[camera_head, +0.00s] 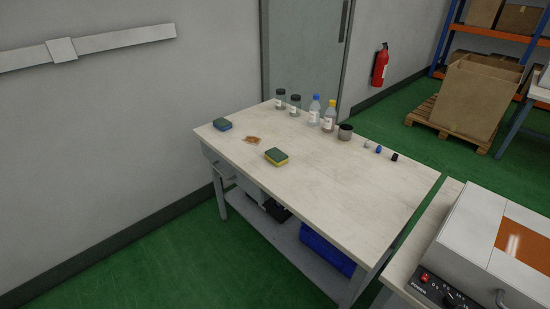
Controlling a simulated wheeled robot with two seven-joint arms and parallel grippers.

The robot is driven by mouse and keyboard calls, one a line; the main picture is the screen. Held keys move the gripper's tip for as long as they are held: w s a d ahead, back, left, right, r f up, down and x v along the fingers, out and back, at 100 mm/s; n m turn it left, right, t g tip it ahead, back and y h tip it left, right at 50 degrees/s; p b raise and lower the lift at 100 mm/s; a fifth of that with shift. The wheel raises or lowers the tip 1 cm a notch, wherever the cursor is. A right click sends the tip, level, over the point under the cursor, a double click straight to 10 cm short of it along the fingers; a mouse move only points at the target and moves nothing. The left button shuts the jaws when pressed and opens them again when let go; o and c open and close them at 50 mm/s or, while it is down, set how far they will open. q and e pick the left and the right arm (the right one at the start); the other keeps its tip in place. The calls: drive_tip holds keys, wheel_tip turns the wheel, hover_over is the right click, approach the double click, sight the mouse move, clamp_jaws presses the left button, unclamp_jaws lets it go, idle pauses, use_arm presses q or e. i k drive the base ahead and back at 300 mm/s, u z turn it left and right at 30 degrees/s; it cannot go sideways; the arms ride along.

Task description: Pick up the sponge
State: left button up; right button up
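A sponge with a dark green top and yellow sides (276,157) lies flat near the middle of the white worktable (330,205). A second sponge, with a dark top and blue sides (222,125), lies at the table's far left corner. Between them is a brown-orange stain or flat patch (252,140) on the tabletop. Neither of my grippers shows in the head view. Nothing touches either sponge.
Several bottles (314,110), a dark cup (345,132) and small caps (378,149) line the table's back edge. A machine with an orange panel (490,245) stands at the right. The table's front right is clear.

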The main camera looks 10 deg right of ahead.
sight(277, 158)
drive_tip(key=u, duration=0.4)
drive_tip(key=k, duration=0.5)
drive_tip(key=u, duration=0.3)
drive_tip(key=i, duration=1.1)
drive_tip(key=z, duration=1.45)
drive_tip(key=i, duration=0.6)
drive_tip(key=z, duration=0.6)
